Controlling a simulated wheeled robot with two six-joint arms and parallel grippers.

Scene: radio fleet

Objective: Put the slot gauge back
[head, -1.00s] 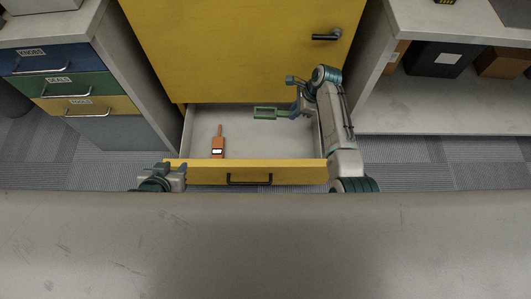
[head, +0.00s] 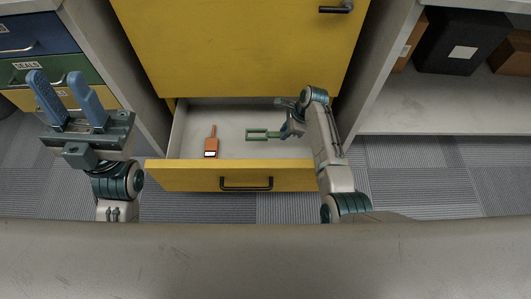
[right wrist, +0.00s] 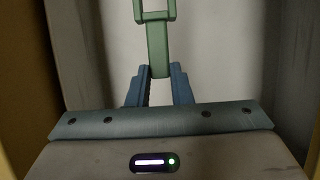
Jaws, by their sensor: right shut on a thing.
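The slot gauge, a green piece with a rectangular open loop (head: 262,134), is over the inside of the open yellow drawer (head: 185,176). My right gripper (head: 287,131) is shut on its stem. In the right wrist view the fingers (right wrist: 160,78) pinch the green stem (right wrist: 158,45), with the loop beyond, cut off by the top edge. I cannot tell whether the gauge touches the drawer floor. My left gripper (head: 57,78) is at the left, fingers pointing up and apart, with nothing between them.
The yellow cabinet door (head: 235,50) rises behind. A label-fronted drawer unit (head: 40,70) is at left. A shelf at right holds a black box (head: 455,45). A grey surface (head: 260,260) spans the front.

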